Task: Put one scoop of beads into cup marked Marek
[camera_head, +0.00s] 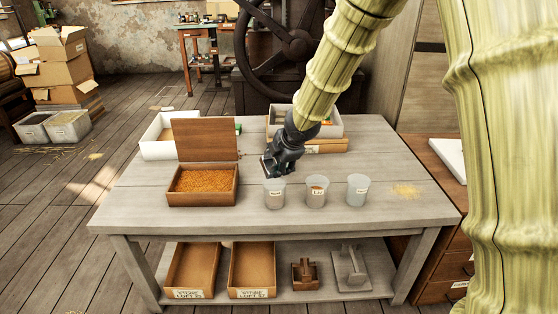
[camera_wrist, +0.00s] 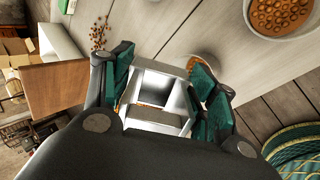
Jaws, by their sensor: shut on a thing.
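My gripper (camera_head: 268,167) is just above and behind the left of three labelled clear cups (camera_head: 274,193); that cup's label is too small to read surely. In the wrist view my gripper (camera_wrist: 168,95) is shut on a pale metal scoop (camera_wrist: 155,85). A little orange shows at the scoop's lower edge; how many beads it holds is unclear. Part of a cup with orange in it (camera_wrist: 203,60) shows behind the right finger. The middle cup (camera_head: 317,190) holds beads, and the right cup (camera_head: 357,190) looks empty. The wooden bead box (camera_head: 203,199) stands open, full of orange beads.
A white tray (camera_head: 157,151) stands behind the bead box, and another bin (camera_head: 338,124) is at the table's back. Loose beads (camera_wrist: 100,32) lie on the tabletop. Pale grains (camera_head: 405,190) lie right of the cups. The table's front strip is clear.

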